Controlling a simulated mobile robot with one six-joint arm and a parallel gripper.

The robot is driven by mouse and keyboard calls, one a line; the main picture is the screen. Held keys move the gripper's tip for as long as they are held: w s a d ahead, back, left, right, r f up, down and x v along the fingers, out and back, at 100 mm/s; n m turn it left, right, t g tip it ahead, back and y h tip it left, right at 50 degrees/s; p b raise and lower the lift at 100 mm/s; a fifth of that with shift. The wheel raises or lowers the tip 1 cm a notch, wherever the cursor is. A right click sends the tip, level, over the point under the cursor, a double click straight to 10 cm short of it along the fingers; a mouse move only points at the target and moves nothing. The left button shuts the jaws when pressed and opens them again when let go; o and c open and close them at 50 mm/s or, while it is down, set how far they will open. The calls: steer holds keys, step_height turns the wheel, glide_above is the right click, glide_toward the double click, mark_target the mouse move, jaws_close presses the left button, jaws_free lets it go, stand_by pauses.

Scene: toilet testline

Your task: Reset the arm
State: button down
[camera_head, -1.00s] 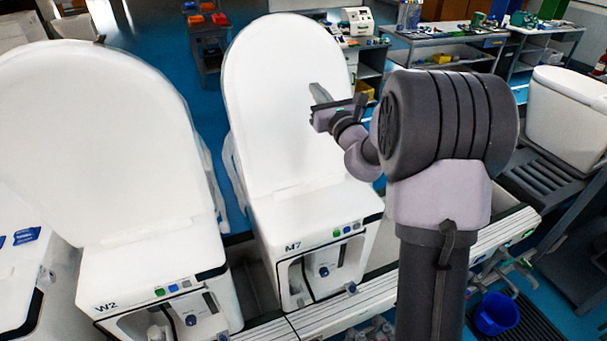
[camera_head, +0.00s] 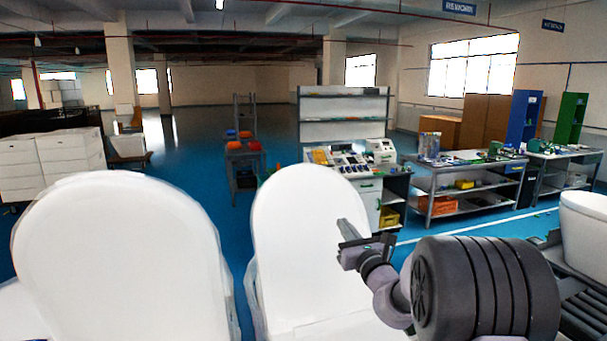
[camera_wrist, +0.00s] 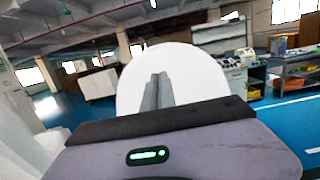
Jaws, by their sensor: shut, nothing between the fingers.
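My gripper (camera_head: 345,231) is in front of the raised white lid of the middle toilet (camera_head: 300,215) in the head view, near the lid's right side. Its fingers are together with nothing between them. In the wrist view my gripper (camera_wrist: 158,90) shows as two grey fingers side by side, pointing away from the camera. The white lid (camera_wrist: 205,75) fills the space behind them. I cannot tell how close the fingertips are to the lid. My arm's dark ribbed joint stands at the lower right of the head view.
Another raised white lid (camera_head: 115,255) stands on the left. A white toilet tank (camera_head: 585,235) is at the right edge. A workbench (camera_head: 465,185), a shelf unit with machines (camera_head: 343,125) and a small rack (camera_head: 245,160) stand farther back. Blue floor lies open between them.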

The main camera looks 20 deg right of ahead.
steer(key=s+a+f+n+g+y+b, duration=0.1)
steer(key=s+a+n+g+y+b, duration=0.2)
steer(key=s+a+n, duration=0.45)
steer(key=s+a+f+n+g+y+b, duration=0.2)
steer(key=s+a+n+g+y, duration=0.15)
steer(key=a, duration=0.65)
steer(key=s+a+f+n+g+y+b, duration=0.1)
steer(key=s+a+n+g+y+b, duration=0.25)
steer(key=s+a+n, duration=0.35)
steer(key=s+a+f+n+g+h+b, duration=0.2)
steer(key=s+f+n+g+h+b, duration=0.5)
steer(key=s+f, duration=0.95)
steer(key=s+d+f+n+t+h+b, duration=0.1)
steer(key=s+d+f+n+t, duration=0.2)
steer(key=s+d+n, duration=0.3)
steer(key=shift+s+d+h, duration=0.3)
steer(key=shift+s, duration=0.35)
